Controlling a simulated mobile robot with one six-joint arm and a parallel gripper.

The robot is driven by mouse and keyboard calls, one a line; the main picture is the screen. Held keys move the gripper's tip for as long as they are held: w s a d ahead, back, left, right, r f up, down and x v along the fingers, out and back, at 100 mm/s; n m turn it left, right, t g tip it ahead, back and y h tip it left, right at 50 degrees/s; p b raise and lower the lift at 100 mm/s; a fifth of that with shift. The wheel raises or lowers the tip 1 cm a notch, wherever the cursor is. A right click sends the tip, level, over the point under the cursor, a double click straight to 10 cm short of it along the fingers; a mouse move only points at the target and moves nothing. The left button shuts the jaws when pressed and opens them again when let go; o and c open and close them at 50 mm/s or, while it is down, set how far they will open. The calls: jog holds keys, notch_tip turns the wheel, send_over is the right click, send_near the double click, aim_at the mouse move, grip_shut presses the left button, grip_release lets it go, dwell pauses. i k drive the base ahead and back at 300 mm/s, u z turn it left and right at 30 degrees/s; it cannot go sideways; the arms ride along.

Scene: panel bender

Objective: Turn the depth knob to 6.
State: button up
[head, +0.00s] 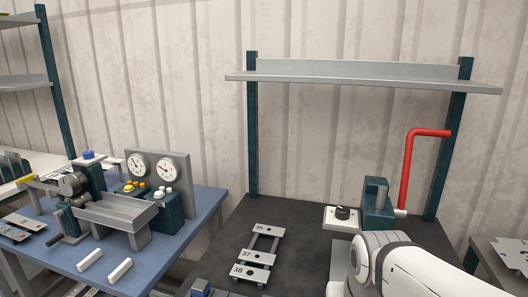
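A black knob (342,212) sits on a white plate (329,218) on the dark bench top, right of centre in the head view. I take it for the depth knob. Its markings are too small to read, so I cannot tell its setting. Just right of it stands the teal bender (377,208) with a long red lever (407,170) that rises and bends right at the top. My white arm shows at the lower right, in front of the bender. My gripper is out of the picture.
Numbered plates (254,257) lie on a rack left of the knob. A grey shelf (362,79) on teal posts spans above. A blue bench (190,230) at left holds a machine with two dials (151,168). The dark bench (300,238) is bare between rack and knob.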

aim_at(342, 213)
jog(key=k, duration=1.25)
jog(key=u, duration=0.3)
jog(key=i, duration=1.8)
jog(key=z, duration=0.85)
